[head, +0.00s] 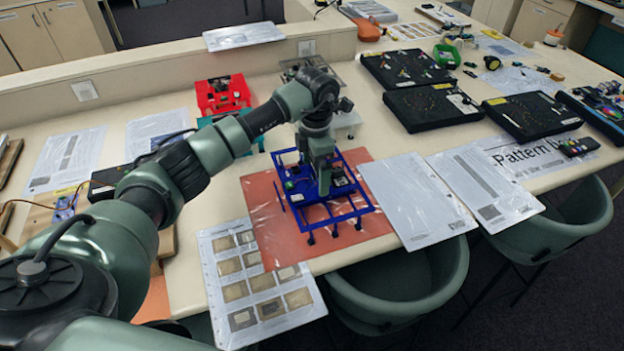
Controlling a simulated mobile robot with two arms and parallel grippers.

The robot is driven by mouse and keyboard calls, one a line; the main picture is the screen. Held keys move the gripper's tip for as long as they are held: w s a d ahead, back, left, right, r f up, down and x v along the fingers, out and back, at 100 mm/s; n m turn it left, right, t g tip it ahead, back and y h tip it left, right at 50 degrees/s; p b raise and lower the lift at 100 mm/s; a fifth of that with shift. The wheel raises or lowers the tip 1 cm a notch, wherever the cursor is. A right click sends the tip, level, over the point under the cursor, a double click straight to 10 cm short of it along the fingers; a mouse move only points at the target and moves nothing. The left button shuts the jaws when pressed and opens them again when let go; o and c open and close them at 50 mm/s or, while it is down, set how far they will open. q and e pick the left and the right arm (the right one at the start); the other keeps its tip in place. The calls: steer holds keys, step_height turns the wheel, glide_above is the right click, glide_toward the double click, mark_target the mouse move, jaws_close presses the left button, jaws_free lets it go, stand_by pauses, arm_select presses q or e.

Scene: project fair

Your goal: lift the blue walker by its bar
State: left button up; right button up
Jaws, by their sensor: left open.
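The blue walker (349,189) is a low blue frame with thin legs and small dark parts on it. It stands on an orange-red mat (262,215) near the front edge of the counter. My left gripper (323,184) points down over the middle of the walker, with its fingers at the frame. The gripper is open and hides part of the walker's bar and centre. I cannot tell whether the fingers touch the bar. My right gripper is not in view.
A red device (222,95) stands behind the walker, to the left. Dark boards (432,106) lie at the back right. Printed sheets (416,199) lie right of the mat, and a sheet of sample pictures (224,270) lies left. Green chairs (405,282) stand against the counter front.

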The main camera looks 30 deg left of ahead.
arm_select(q)
steer(key=c, duration=1.5)
